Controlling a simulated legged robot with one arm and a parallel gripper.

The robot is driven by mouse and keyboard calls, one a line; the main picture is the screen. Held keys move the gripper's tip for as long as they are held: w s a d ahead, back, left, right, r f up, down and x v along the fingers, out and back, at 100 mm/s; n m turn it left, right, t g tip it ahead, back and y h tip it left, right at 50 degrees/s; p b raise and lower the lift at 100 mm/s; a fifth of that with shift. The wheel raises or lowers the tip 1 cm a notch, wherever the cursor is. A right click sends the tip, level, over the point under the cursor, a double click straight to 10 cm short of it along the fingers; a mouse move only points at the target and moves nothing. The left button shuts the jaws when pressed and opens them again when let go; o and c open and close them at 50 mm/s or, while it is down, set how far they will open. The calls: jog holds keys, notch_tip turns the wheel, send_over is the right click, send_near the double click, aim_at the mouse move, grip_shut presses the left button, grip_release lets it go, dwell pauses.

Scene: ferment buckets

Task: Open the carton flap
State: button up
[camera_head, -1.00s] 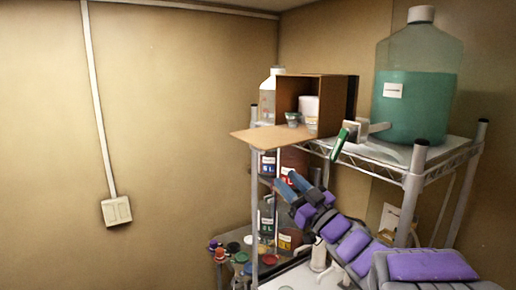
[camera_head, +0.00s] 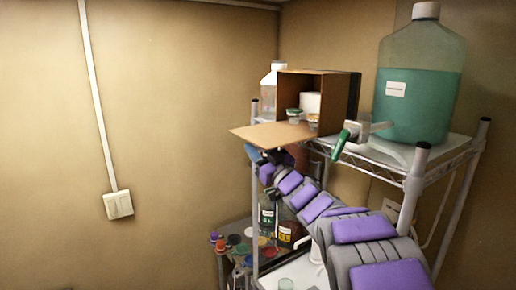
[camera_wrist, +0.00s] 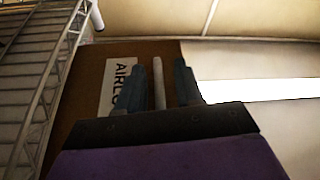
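The brown carton (camera_head: 340,84) stands on the top shelf with its front open. Its flap (camera_head: 272,134) sticks out flat from the lower edge of the opening, past the shelf edge. Inside are a small clear cup with a green rim (camera_head: 294,115) and a white item (camera_head: 311,103). My gripper (camera_head: 260,155) is just below the flap; contact cannot be told. In the wrist view, my gripper (camera_wrist: 160,85) has its two dark fingers apart, with a pale rod visible between them. Behind them is a brown panel with a white label (camera_wrist: 118,82) reading "AIRLO", apparently the flap's underside.
A large jug of green liquid (camera_head: 415,100) stands right of the carton. A green-handled item (camera_head: 341,144) projects from the shelf front. Bottles (camera_head: 267,212) and several coloured lids crowd below. The wall side at left is free.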

jog(key=shift+c, duration=0.3)
grip_shut()
dwell(0.4)
